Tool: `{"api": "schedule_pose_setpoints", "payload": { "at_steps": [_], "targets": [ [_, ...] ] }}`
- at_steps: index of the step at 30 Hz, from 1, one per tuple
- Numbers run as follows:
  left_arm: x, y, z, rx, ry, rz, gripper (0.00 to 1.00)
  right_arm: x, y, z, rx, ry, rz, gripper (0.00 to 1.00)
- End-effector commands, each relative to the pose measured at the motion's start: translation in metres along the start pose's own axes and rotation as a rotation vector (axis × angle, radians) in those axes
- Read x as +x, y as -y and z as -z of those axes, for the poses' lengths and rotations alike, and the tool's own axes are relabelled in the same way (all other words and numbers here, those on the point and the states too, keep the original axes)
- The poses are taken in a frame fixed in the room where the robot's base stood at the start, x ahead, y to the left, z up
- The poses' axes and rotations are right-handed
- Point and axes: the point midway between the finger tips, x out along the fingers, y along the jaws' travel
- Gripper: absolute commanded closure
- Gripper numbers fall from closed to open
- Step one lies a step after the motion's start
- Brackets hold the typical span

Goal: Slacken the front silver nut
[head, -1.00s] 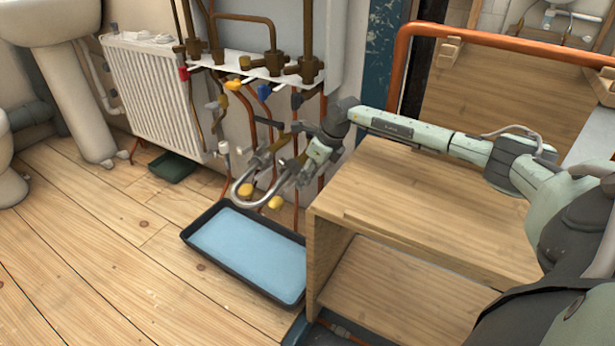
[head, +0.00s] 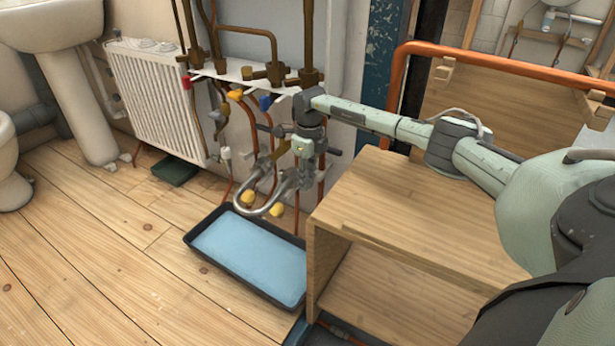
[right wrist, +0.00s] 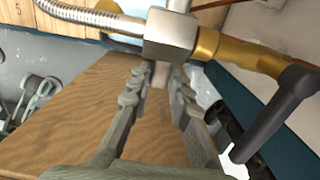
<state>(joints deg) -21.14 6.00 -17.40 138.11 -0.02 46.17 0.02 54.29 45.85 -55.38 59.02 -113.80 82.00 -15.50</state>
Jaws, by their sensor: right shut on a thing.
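The silver nut (right wrist: 172,38) is a blocky metal piece between a braided hose (right wrist: 95,15) on its left and a brass fitting (right wrist: 235,50) on its right in the right wrist view. My right gripper (right wrist: 163,72) has its fingers on either side of the nut's lower part, shut on it. In the head view, my right gripper (head: 304,178) points down beside the near end of the U-shaped silver hose (head: 262,208); the nut there is largely hidden by the gripper. My left gripper is not in view.
A black tray with a blue inside (head: 235,268) lies on the floor below the hose. A wooden box (head: 410,225) stands close under my right arm. A white radiator (head: 150,100) is at left.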

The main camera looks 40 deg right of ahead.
Motion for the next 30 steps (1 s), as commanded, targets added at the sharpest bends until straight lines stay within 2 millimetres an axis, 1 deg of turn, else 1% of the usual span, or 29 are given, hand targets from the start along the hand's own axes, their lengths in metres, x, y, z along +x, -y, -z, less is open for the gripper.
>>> {"api": "schedule_pose_setpoints", "payload": {
  "at_steps": [9, 10, 15, 24, 26, 30],
  "targets": [
    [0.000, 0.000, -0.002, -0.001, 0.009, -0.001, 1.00, 0.000, 0.000, 0.001, 0.000, -0.013, 0.000, 1.00],
    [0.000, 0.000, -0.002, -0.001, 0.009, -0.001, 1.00, 0.000, 0.000, 0.001, 0.000, -0.013, 0.000, 0.80],
    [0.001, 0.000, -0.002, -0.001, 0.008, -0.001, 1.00, 0.000, 0.000, 0.000, 0.000, -0.012, 0.000, 0.60],
    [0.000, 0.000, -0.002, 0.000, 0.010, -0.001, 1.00, -0.002, 0.000, 0.000, 0.000, -0.010, 0.000, 0.60],
    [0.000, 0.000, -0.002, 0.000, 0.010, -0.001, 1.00, -0.007, 0.001, 0.000, -0.001, -0.010, 0.001, 0.60],
    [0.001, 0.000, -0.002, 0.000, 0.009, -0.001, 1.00, -0.029, 0.001, -0.001, 0.000, -0.008, 0.003, 0.60]
  ]
}}
